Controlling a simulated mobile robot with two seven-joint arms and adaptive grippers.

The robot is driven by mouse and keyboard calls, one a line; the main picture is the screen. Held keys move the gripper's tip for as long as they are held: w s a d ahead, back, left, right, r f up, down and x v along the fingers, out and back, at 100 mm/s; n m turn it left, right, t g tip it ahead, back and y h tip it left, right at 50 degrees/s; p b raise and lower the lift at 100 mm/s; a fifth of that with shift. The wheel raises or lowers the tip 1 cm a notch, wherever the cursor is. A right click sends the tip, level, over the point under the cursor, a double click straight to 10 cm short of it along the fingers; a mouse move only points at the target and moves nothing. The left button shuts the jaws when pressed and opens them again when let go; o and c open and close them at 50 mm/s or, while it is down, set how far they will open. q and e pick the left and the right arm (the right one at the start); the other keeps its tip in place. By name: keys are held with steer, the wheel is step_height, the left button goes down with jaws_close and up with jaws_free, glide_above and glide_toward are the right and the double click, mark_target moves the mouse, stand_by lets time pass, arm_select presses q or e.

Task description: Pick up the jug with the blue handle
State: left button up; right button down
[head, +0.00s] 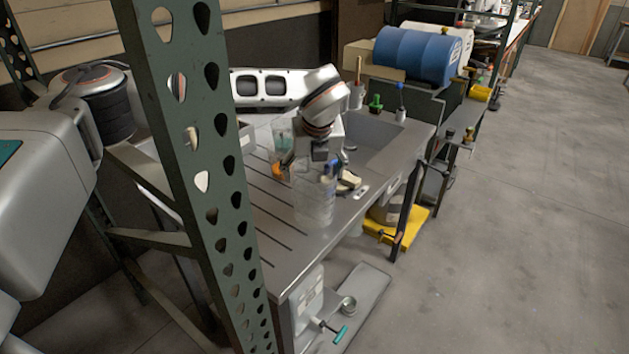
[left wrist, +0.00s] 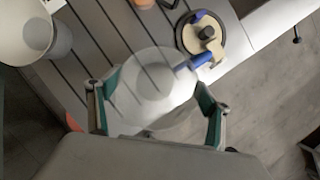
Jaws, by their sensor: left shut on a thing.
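The jug (head: 313,203) is clear and see-through, with a blue handle (head: 331,167) near its top. It stands upright at the front edge of the grey worktop; I cannot tell whether its base touches it. My left gripper (head: 316,166) is at the jug's upper part. In the left wrist view the gripper (left wrist: 157,88) has its two green-padded fingers on opposite sides of the jug (left wrist: 150,108), shut on its body. The blue handle (left wrist: 198,61) sticks out to the upper right there, outside the fingers. My right gripper is not in view.
The grooved worktop (head: 268,222) holds a sink (head: 377,139). A pale tub (left wrist: 38,40) and a round dark-rimmed item (left wrist: 218,24) stand near the jug. A green perforated post (head: 205,150) rises in the foreground. Open floor (head: 515,200) lies right.

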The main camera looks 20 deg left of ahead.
arm_select(q)
step_height(320, 180, up, 20)
steer(key=b, duration=0.1)
steer(key=s+d+f+n+g, duration=0.2)
steer(key=s+d+f+n, duration=0.2)
steer(key=s+f+n, duration=0.3)
steer(key=s+d+f+n+g+h, duration=0.1)
steer(key=s+d+f+n+g, duration=0.2)
steer(key=s+f+n, duration=0.3)
steer(key=s+d+f+n+g, duration=0.3)
steer(key=s+d+f+n, duration=0.3)
steer(key=f+n, duration=0.6)
steer(key=s+n, duration=0.1)
steer(key=n, duration=0.5)
steer(key=shift+s+f+h, duration=0.2)
steer(key=shift+s+h, duration=0.15)
steer(key=shift+h, duration=0.05)
